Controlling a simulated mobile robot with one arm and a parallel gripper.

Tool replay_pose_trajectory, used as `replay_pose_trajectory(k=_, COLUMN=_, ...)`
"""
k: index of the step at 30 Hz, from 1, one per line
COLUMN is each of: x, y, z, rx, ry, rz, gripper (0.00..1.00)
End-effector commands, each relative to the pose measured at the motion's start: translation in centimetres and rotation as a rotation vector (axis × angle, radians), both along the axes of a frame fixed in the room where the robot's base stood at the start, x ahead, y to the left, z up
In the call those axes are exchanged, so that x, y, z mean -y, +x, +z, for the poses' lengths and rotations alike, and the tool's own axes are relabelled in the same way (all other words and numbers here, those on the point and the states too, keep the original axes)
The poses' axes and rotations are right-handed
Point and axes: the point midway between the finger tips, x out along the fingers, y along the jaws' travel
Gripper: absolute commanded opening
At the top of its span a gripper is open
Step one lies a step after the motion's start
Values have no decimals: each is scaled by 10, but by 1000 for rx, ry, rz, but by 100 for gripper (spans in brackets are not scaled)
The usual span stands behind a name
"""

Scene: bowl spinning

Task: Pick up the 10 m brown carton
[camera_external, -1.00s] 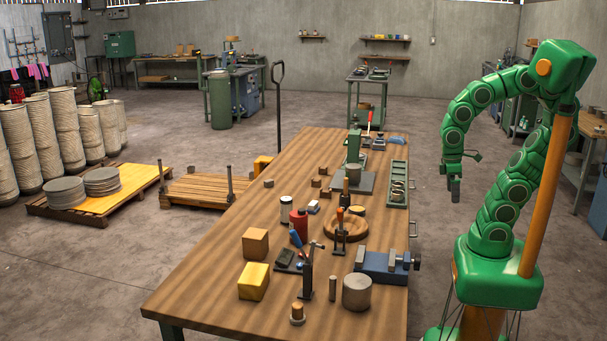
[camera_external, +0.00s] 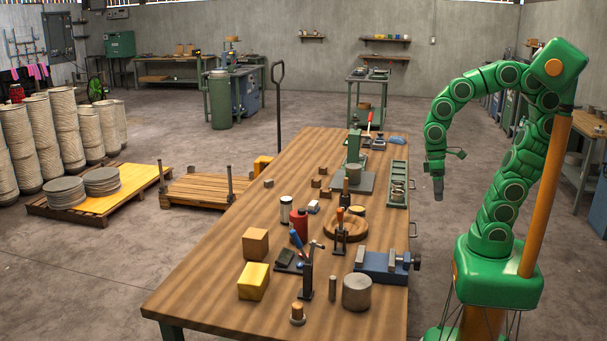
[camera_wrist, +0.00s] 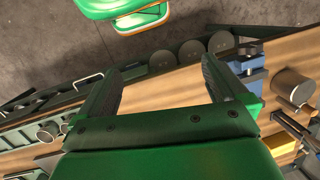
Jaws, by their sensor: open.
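The brown carton (camera_external: 255,243) is a small box standing on the left side of the wooden table, just behind a yellow box (camera_external: 253,282). My gripper (camera_external: 438,192) hangs off the right edge of the table, well apart from the carton and pointing down. In the wrist view my gripper (camera_wrist: 162,82) is open, its two dark fingers spread with nothing held between them. A yellow block shows at the lower right of the wrist view (camera_wrist: 280,144). I cannot make out the brown carton there.
A green press (camera_external: 354,160) stands farther back. The table's front left corner is clear.

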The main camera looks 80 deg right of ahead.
Motion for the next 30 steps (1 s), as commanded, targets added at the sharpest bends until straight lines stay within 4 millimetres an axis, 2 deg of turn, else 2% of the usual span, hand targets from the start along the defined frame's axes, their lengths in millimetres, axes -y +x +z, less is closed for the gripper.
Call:
replay_pose_trajectory(k=1, x=7, y=14, z=7, rx=21, ry=-33, rz=-50, gripper=100)
replay_pose_trajectory(k=15, x=-50, y=125, z=28, rx=-41, ry=130, rz=-302, gripper=100)
replay_pose_trajectory(k=30, x=-100, y=243, z=35, rx=-159, ry=291, rz=-568, gripper=100)
